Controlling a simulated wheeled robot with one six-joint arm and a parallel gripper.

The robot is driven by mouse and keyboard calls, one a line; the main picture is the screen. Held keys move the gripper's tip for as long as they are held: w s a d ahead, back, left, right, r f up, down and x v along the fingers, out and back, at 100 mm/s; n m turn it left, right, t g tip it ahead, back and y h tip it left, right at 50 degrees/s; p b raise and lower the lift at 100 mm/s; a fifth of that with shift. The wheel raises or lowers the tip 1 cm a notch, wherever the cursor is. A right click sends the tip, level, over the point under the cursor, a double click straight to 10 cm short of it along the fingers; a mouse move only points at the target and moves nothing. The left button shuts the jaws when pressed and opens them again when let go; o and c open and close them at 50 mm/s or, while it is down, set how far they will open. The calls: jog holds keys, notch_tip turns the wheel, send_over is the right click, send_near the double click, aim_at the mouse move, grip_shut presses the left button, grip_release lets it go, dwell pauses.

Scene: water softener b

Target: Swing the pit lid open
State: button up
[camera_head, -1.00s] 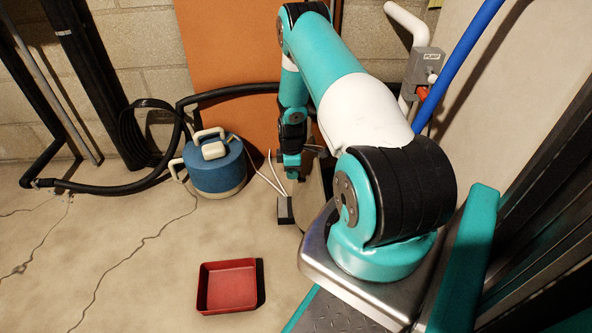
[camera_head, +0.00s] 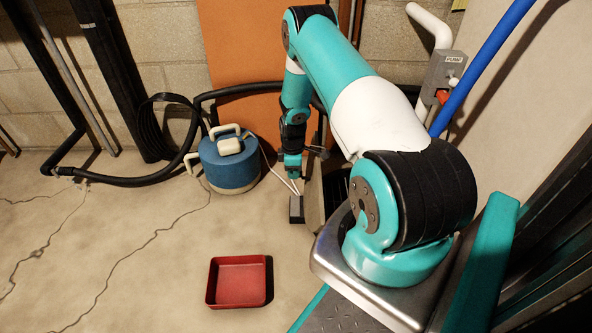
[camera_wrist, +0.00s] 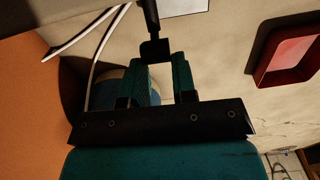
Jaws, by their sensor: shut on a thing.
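The pit lid (camera_head: 314,205) is a beige-grey panel beside my base in the head view, standing steeply tilted. A dark opening (camera_head: 336,190) shows to its right. My gripper (camera_head: 292,176) points down at the lid's left, with a dark bar sticking out to its right. In the wrist view my gripper (camera_wrist: 162,68) has its two teal fingers close around a black handle piece (camera_wrist: 154,48) and is shut on it. The arm and lid hide much of the opening, and the joint between handle and lid cannot be made out.
A blue tank (camera_head: 229,165) with cream handles and a black hose (camera_head: 130,181) stand to the left. A red tray (camera_head: 238,283) lies on the floor in front, near a small dark block (camera_head: 296,209). Open floor lies to the left.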

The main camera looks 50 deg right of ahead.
jog(key=shift+w+a, duration=0.1)
jog(key=shift+a, duration=0.1)
jog(key=w+a, duration=0.1)
jog(key=w+a+f+b, duration=0.1)
jog(key=w, duration=0.1)
jog(key=shift+a+f, duration=0.15)
jog(key=shift+f, duration=0.05)
jog(key=o, duration=0.9)
jog(key=shift+c, duration=0.2)
jog(key=shift+r, duration=0.1)
notch_tip(320, 180, up, 17)
jog(key=p, duration=0.8)
jog(key=shift+r, duration=0.2)
